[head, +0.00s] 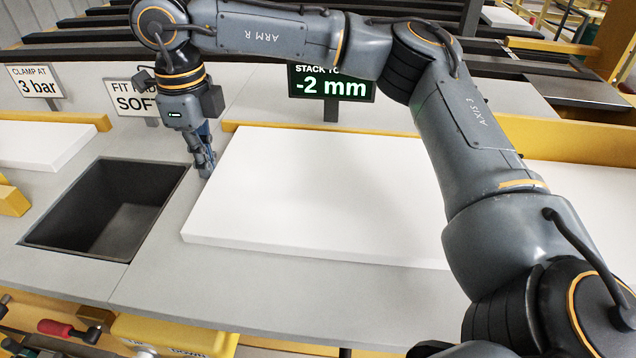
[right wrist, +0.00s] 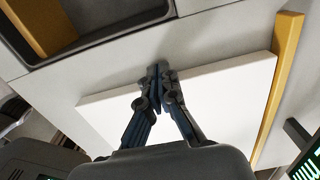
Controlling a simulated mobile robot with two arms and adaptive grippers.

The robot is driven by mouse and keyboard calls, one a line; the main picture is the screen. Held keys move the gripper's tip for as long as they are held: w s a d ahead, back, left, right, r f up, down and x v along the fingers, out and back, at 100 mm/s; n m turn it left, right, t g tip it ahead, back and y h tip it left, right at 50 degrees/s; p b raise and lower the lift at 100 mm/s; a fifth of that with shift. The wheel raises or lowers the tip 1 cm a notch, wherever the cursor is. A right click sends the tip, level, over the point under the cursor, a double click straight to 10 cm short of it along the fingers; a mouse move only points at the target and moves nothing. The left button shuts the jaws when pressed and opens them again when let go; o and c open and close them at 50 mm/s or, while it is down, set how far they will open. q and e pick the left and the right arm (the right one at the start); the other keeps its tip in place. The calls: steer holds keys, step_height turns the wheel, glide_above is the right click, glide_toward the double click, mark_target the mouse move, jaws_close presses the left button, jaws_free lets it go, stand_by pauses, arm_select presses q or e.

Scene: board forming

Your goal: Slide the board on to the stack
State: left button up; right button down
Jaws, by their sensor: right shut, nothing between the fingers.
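A large white board (head: 300,190) lies flat on the grey table, its back edge close along a yellow rail. It also shows in the right wrist view (right wrist: 225,95). My right gripper (head: 207,172) points down at the board's left edge, near its back left corner. In the right wrist view its fingertips (right wrist: 160,72) are together and empty, at the board's edge; I cannot tell whether they touch it. Another white slab lies at the left (head: 42,146), and white board surface shows right of my arm (head: 580,190). I cannot tell which is the stack. My left gripper is not in view.
A dark square recess (head: 110,212) opens in the table left of the board. The yellow rail (head: 570,152) runs behind the board. A screen (head: 331,82) reading "-2 mm" and signs (head: 36,84) stand at the back. Bare grey table lies in front of the board.

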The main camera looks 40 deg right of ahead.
mark_target(313, 177)
steer(key=shift+s+d+f+b, duration=0.1)
steer(key=shift+s+d+b, duration=1.1)
steer(key=shift+s+d, duration=1.25)
steer(key=shift+s, duration=0.1)
steer(key=shift+s+d, duration=0.35)
steer(key=shift+d, duration=0.1)
steer(key=shift+s+d+b, duration=0.45)
steer(key=shift+s+d, duration=0.5)
steer(key=shift+d, duration=0.05)
steer(key=shift+s+d+b, duration=0.95)
steer(key=shift+s+d, duration=1.05)
steer(key=shift+s, duration=0.05)
steer(key=shift+s+d, duration=0.15)
